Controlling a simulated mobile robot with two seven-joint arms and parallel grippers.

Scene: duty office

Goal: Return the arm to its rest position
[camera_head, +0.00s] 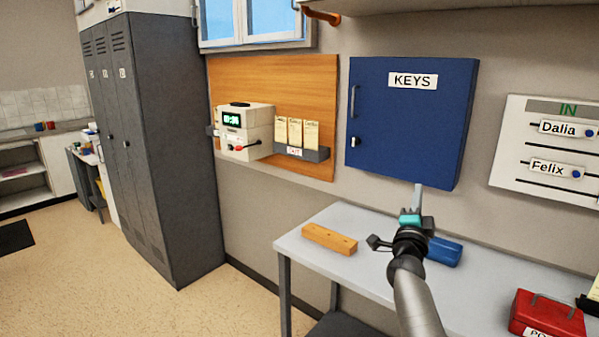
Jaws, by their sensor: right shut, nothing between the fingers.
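My right arm comes in from the bottom, and its gripper (417,197) points up, shut and empty. The cabinet door looks closed. I cannot tell how far the fingertips are from the cabinet. My left gripper is not in view.
On the table are a wooden block (330,239), a blue object (444,251) partly behind my arm, and a red box (547,314). A time clock (244,130) and card rack (300,153) are on the wall. Grey lockers (160,150) stand left; open floor lies before them.

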